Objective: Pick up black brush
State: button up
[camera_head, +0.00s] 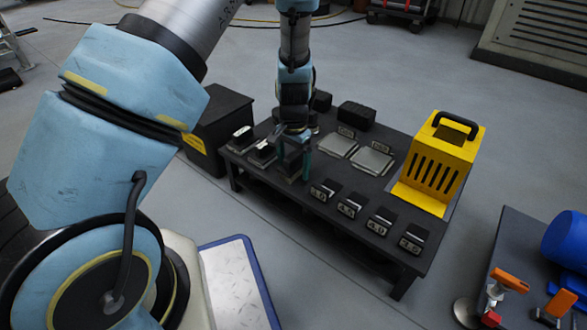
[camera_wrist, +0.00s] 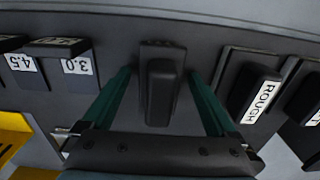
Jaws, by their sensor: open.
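A black block-shaped object, apparently the black brush (camera_wrist: 160,92), stands on a dark plate on the table, between my fingers in the wrist view. My gripper (camera_wrist: 160,76) is open, with one teal finger on each side of it and a visible gap on both sides. In the head view my gripper (camera_head: 294,160) points down over the near left part of the dark table (camera_head: 265,184). The object beneath it is mostly hidden there by the fingers.
In the head view, a yellow slotted box (camera_head: 440,155) stands at the table's right end and grey plates (camera_head: 338,145) lie mid-table.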

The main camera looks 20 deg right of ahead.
aim_at(293, 155)
grip_shut()
dwell(0.6)
jog(key=shift+r, duration=0.1)
notch_tip(293, 155, up, 10)
jog(key=p, duration=0.5)
